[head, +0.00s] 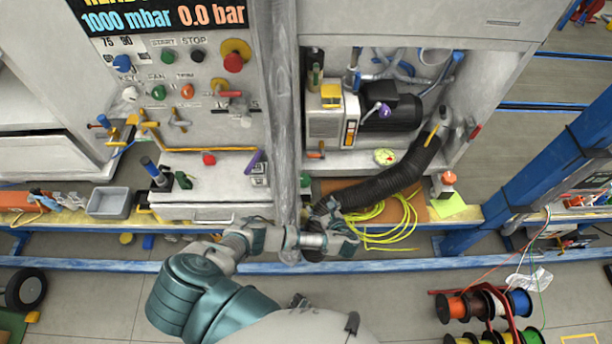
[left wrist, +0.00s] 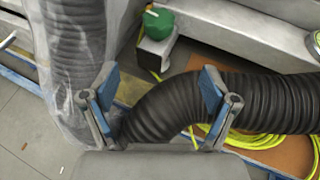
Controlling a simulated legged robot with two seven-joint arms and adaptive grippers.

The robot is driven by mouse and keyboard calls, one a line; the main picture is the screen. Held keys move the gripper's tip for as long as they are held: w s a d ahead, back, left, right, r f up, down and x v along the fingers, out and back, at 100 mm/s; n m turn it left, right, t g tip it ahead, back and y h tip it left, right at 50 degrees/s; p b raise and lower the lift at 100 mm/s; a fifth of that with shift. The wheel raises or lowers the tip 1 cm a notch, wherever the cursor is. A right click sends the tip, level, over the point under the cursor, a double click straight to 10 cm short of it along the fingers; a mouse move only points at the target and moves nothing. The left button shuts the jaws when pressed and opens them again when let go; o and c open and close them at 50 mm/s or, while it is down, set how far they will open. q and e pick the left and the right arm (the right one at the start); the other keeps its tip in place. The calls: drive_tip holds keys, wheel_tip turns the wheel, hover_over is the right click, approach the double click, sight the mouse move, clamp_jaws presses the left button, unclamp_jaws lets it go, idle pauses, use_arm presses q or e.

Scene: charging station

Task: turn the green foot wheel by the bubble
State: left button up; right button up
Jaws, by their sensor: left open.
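The green foot wheel (left wrist: 158,22) is at the top of the left wrist view, a green knob with a pale mark on a small grey block. A round yellow-green dial (head: 385,157), possibly the bubble, lies in front of the pump in the head view. My left gripper (head: 336,232) is open, and its spread fingers also show in the left wrist view (left wrist: 155,92). The wheel is beyond the fingertips and apart from them. A black ribbed hose (left wrist: 270,100) passes beneath the fingers. My right gripper is not seen.
A translucent-wrapped vertical hose (left wrist: 75,60) stands left of the fingers. A yellow cable coil (head: 385,225) lies by the black hose. A pump (head: 390,112) sits in the open bay. A blue post (head: 545,170) stands at right. Cable spools (head: 480,303) are at lower right.

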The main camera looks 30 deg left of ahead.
use_arm(q)
drive_tip(key=b, duration=0.3)
approach(305, 182)
drive_tip(key=x, duration=0.4)
drive_tip(key=shift+w+a+f, duration=0.1)
drive_tip(key=shift+f, duration=0.2)
drive_tip(key=b+x, duration=0.1)
drive_tip(key=x, duration=0.5)
drive_tip(key=shift+r, duration=0.1)
drive_tip(key=shift+w+a+b, duration=0.35)
drive_tip(key=shift+a, duration=0.1)
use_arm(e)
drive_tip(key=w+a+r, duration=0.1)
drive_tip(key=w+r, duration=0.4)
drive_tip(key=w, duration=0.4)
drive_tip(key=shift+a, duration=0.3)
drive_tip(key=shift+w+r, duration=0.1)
use_arm(q)
drive_tip(key=c, duration=1.1)
